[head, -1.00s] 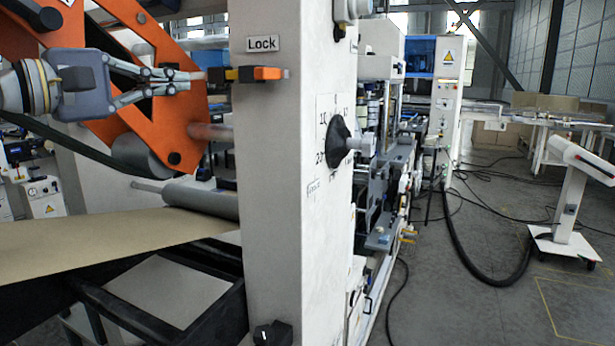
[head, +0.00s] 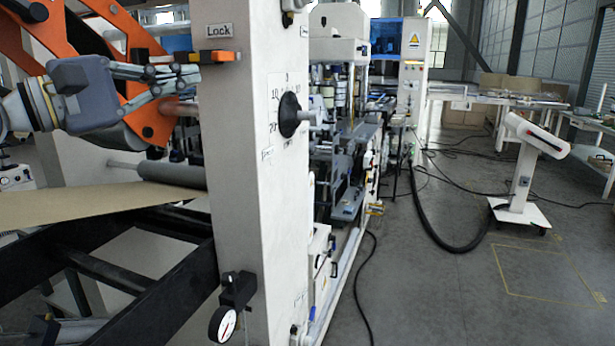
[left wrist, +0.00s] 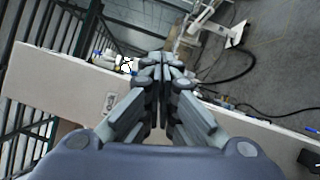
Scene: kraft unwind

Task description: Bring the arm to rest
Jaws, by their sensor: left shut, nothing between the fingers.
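My left gripper (head: 194,74) comes in from the left in the head view. Its fingers are shut with nothing between them, pointing right, in front of the orange arm (head: 141,110) of the unwind stand. In the picture the fingertips lie just below the black and orange lock lever (head: 212,57), under the Lock label (head: 219,31); I cannot tell whether they touch it. In the left wrist view the closed fingers (left wrist: 162,70) stand over the white machine frame. My right gripper is in no view.
The white upright (head: 240,170) stands right of the gripper, with a black knob (head: 289,115) and a dial gauge (head: 223,322). A brown paper web (head: 90,205) runs below by a grey roller (head: 170,172). Open floor (head: 450,290) lies at right, with a black hose (head: 430,225).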

